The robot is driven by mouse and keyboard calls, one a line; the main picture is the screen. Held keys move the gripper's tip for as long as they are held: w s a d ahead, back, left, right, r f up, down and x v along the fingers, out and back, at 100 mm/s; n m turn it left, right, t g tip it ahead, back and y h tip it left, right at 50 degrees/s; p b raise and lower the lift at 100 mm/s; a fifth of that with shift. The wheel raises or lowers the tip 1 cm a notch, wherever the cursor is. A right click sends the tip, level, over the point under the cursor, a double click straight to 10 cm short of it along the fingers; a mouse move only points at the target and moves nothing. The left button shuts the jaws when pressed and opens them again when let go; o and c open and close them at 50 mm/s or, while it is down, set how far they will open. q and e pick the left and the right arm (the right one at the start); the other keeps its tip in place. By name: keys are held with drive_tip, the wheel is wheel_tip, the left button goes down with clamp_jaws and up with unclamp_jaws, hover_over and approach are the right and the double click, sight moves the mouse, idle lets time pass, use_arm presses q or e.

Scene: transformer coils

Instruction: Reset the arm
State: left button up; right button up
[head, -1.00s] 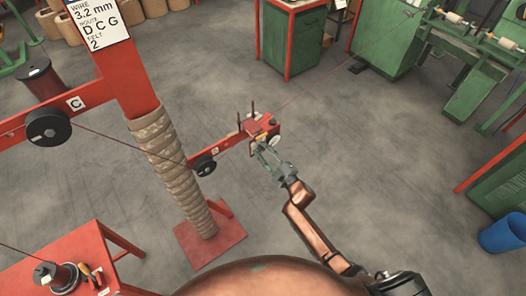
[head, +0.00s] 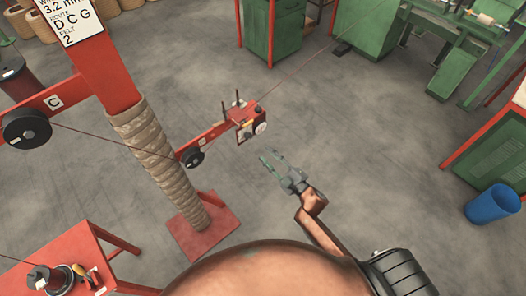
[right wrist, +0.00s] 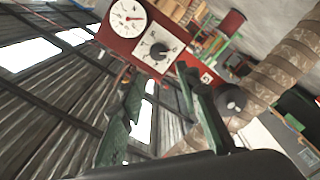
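My right gripper (head: 271,157) is in the middle of the head view, below and to the right of the red tension device (head: 243,117). Its green fingers are apart, with nothing between them, and there is bare floor around it in the picture. The right wrist view shows the two fingers of the right gripper (right wrist: 158,82) spread. Beyond them is the red device (right wrist: 143,38) with a white dial gauge (right wrist: 128,16) and a black knob on a scale plate (right wrist: 157,51). A gap separates the gripper from the device in the head view. My left gripper is not in view.
A red post wrapped in tan rope (head: 150,150) stands left of the arm, with black pulleys (head: 27,129) and a wire running through. A red table (head: 62,262) is at the lower left. Green machines stand at the back, a blue bin (head: 493,205) at right. Middle floor is clear.

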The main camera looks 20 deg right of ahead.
drive_tip(key=shift+s, duration=0.15)
idle(0.4)
drive_tip(key=s+d+f+m+g+h, duration=0.2)
drive_tip(key=d+f, duration=0.1)
drive_tip(key=f, duration=0.7)
drive_tip(key=s+d+f+m+g+h, duration=0.1)
drive_tip(key=s+d+f+m+h, duration=0.15)
drive_tip(key=f, duration=0.75)
drive_tip(key=s+d+f+m+g+h, duration=0.1)
drive_tip(key=s+d+f+m+g, duration=0.15)
drive_tip(key=s+f, duration=0.6)
drive_tip(key=s+d+f+m+g, duration=0.1)
drive_tip(key=s+d+f+g, duration=0.15)
drive_tip(key=s+f, duration=0.6)
drive_tip(key=s+f+m+g, duration=0.1)
drive_tip(key=s+f+g, duration=0.2)
drive_tip(key=s, duration=0.9)
drive_tip(key=s+f+m+g, duration=0.2)
drive_tip(key=s+f, duration=0.8)
drive_tip(key=s, duration=0.2)
drive_tip(key=s+f+m+g, duration=0.1)
drive_tip(key=s+f+g, duration=0.2)
drive_tip(key=s, duration=0.9)
wheel_tip(320, 180, down, 3)
drive_tip(key=shift+a+f+m+g+h, duration=0.2)
drive_tip(key=shift+m+g+h, duration=0.1)
drive_tip(key=shift+m+h, duration=0.15)
